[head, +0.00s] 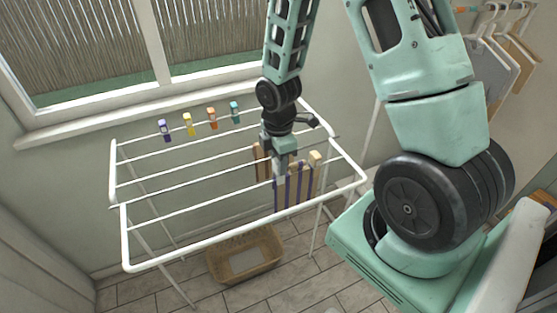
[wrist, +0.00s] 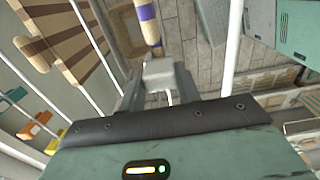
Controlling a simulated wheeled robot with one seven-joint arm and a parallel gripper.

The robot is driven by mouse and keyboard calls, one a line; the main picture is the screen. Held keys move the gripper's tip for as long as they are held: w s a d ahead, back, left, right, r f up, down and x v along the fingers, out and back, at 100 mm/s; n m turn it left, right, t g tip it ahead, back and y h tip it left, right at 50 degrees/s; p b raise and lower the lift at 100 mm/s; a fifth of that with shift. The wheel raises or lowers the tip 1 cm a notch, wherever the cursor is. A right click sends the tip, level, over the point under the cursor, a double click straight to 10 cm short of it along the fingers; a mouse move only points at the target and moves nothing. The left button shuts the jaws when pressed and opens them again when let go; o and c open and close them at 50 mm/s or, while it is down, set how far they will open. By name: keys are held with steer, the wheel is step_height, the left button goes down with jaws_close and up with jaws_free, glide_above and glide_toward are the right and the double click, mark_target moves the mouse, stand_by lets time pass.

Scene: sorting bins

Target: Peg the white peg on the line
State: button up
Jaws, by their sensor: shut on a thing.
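The white peg (wrist: 159,72) is between the two fingers of my gripper (wrist: 158,82) in the wrist view. My gripper (head: 285,154) is shut on it. In the head view the gripper points down over the drying rack (head: 128,245), just above the purple and cream striped cloth (head: 293,190) hanging from a line. In the wrist view the edge of this cloth (wrist: 149,28) shows directly beyond the peg. I cannot tell whether the peg touches cloth or line. A beige peg (head: 315,157) sits at the cloth's right end.
Purple (head: 165,130), yellow (head: 188,124), orange (head: 212,118) and teal (head: 235,112) pegs stand on the rack's far side. A brown striped cloth (head: 261,165) hangs close behind the gripper. A wicker basket (head: 216,266) is on the floor. The rack's left lines are bare.

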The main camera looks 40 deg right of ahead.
steer(key=shift+f+b, duration=0.7)
steer(key=shift+f, duration=0.4)
steer(key=o, duration=1)
step_height(320, 180, up, 18)
steer(key=shift+f, duration=0.25)
steer(key=s+a+f+m+b, duration=0.1)
steer(key=s+a+m, duration=0.1)
steer(key=s+a, duration=0.4)
steer(key=s+a+f+m+b, duration=0.1)
steer(key=s+a+m, duration=0.1)
steer(key=s+a, duration=0.4)
steer(key=s+a+f+m+b, duration=0.1)
steer(key=s+a+m, duration=0.2)
steer(key=a, duration=0.7)
steer(key=shift+s+a+y+b, duration=0.15)
steer(key=shift+s+b, duration=0.05)
steer(key=shift+s, duration=0.5)
steer(key=shift+s+a+y+b, duration=0.15)
steer(key=shift+s+b, duration=0.05)
steer(key=shift+s, duration=0.5)
